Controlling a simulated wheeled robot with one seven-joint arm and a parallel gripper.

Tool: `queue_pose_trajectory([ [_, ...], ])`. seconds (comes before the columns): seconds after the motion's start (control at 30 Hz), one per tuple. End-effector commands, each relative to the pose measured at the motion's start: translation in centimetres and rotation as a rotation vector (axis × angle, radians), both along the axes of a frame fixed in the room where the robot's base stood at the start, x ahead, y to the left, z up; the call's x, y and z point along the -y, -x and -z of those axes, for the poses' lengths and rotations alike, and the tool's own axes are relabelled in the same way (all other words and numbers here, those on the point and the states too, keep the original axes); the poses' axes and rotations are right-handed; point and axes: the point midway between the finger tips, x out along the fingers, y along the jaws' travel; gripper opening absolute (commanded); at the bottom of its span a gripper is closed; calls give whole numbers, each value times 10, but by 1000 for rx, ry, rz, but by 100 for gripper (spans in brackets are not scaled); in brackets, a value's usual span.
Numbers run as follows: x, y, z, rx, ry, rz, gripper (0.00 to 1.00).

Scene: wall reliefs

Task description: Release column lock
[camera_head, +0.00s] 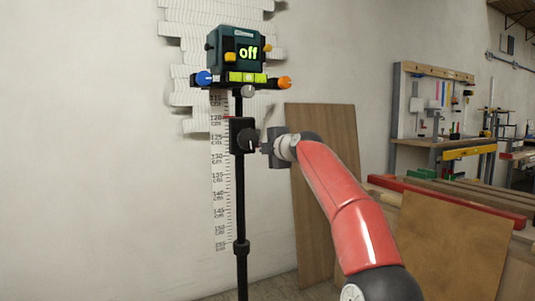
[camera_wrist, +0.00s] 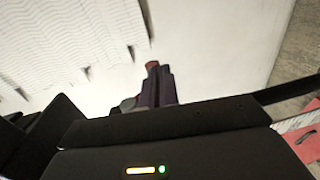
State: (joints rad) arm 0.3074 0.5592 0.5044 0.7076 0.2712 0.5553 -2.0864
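A black column (camera_head: 241,200) stands upright before the wall. It carries a black clamp block (camera_head: 237,128) with a round dark knob (camera_head: 248,140) on its right side, which looks like the column lock. In the wrist view, a dark part with a reddish tip (camera_wrist: 152,82) shows beyond my gripper's black housing; the knob is not clearly visible there.
A bar under the device has a blue knob (camera_head: 204,78) and an orange knob (camera_head: 284,83). A height scale (camera_head: 219,180) is on the wall behind the column. Brown boards (camera_head: 320,150) lean behind my arm. Workbenches (camera_head: 440,145) stand at the right.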

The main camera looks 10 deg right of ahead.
Motion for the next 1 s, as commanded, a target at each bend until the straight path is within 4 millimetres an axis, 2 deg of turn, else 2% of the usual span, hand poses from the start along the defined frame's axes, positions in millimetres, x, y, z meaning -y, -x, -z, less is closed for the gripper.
queue_pose_trajectory([
  [0.03,1,-2,6,17,-9,0,0],
  [0.17,-1,-6,7,80,-28,-1,0],
  [1.0,-7,-22,-2,79,-26,0,0],
])
